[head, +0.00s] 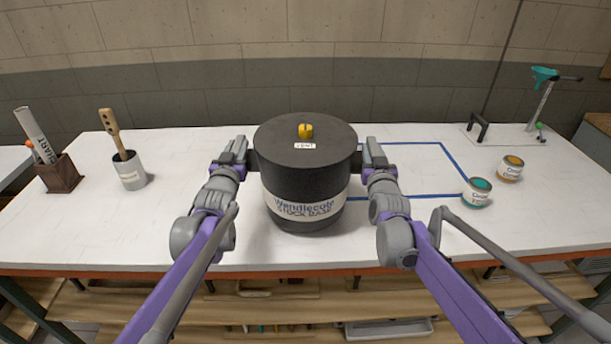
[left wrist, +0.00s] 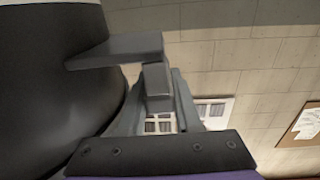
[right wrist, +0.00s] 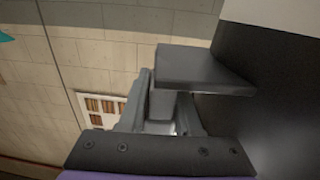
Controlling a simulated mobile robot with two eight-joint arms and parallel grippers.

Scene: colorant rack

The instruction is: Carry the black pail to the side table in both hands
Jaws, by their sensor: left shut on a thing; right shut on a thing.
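The black pail (head: 303,165) is upright in the middle of the head view, over the white workbench. It has a yellow knob on its lid and a "Wendlecote Stock Base" label. My left gripper (head: 232,156) is shut on the pail's left lug, which shows in the left wrist view (left wrist: 115,48). My right gripper (head: 376,160) is shut on the right lug, which shows in the right wrist view (right wrist: 203,68). I cannot tell whether the pail's base touches the bench. A separate white surface (head: 12,158) shows at the far left; I cannot tell if it is the side table.
The white workbench (head: 90,225) has a brown holder (head: 58,174) and a grey cup with a wooden stick (head: 130,171) at left. A blue outline (head: 420,144), two small cans (head: 477,191) (head: 510,168) and a stand (head: 541,105) are at right. A wall stands behind.

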